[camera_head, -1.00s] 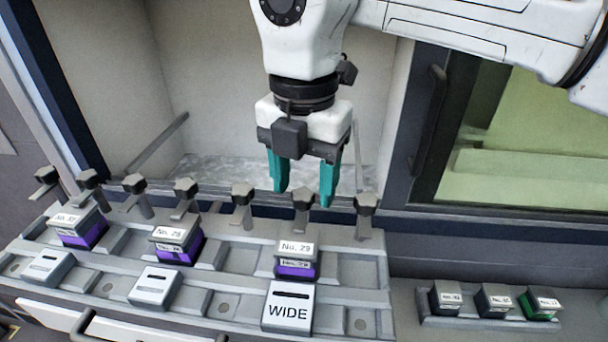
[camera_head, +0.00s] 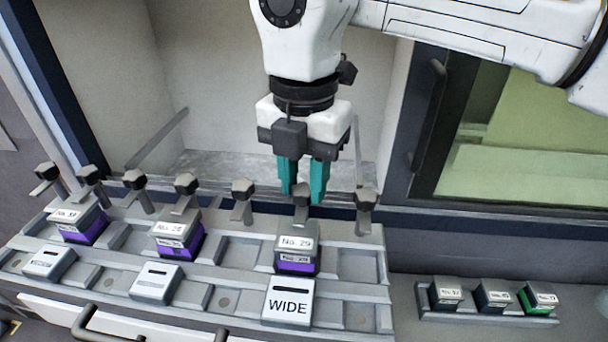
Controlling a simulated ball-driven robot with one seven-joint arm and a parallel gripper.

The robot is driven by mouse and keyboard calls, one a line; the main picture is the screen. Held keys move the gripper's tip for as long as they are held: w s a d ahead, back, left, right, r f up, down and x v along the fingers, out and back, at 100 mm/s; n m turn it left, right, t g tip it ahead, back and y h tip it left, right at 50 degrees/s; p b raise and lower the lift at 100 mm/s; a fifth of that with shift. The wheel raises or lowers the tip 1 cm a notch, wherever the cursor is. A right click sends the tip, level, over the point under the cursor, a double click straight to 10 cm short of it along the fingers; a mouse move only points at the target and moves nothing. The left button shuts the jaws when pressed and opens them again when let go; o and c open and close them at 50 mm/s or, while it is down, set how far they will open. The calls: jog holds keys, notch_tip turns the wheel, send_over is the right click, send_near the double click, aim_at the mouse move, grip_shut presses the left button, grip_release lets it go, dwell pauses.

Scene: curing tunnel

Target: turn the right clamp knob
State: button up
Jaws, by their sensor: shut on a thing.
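My gripper (camera_head: 303,196) points down, with its teal fingers closed in on the dark faceted clamp knob (camera_head: 302,189) behind the right-hand No. 29 block. The fingers are on either side of this knob and partly behind it, so the exact contact is hard to see. The knob's clamp arm reaches toward the No. 29 block (camera_head: 297,243), which has a purple band and sits in the grey rail fixture (camera_head: 225,253).
Another knob (camera_head: 367,197) stands close to the right of my gripper, and one (camera_head: 242,187) to the left. More knobs line the rail. A WIDE block (camera_head: 288,305) is in front.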

jog(key=shift+n, duration=0.4)
jog(key=n, duration=0.4)
jog(key=shift+a, duration=0.1)
jog(key=n, duration=0.9)
jog(key=shift+a, duration=0.15)
jog(key=n+p, duration=0.1)
jog(key=n, duration=0.3)
jog(key=shift+s, duration=0.1)
dwell(0.3)
jog(key=o, duration=1.1)
jog(key=shift+c, duration=0.2)
jog(key=shift+r, duration=0.1)
